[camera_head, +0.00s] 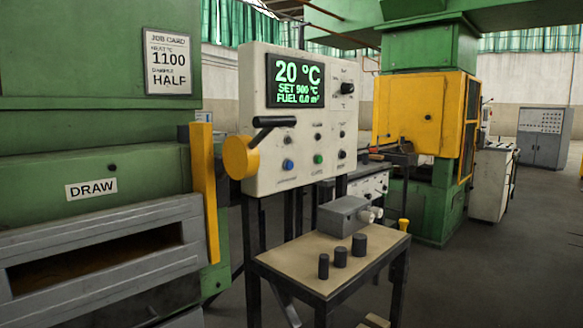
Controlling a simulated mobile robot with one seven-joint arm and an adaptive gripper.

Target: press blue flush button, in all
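The blue button (288,165) is a small round button low on the left of the light grey control panel (262,110), seen in the head view. A green button (318,159) sits to its right, and a dark knob or button (342,154) further right. The panel's display (295,81) reads 20 °C, SET 900 °C, FUEL 0.0 m³. My gripper does not show in this view. Nothing covers the blue button.
Below the panel stands a small table (290,257) with a grey box (345,216) and dark cylinders (340,257). A green furnace (130,165) with a DRAW label fills the left.

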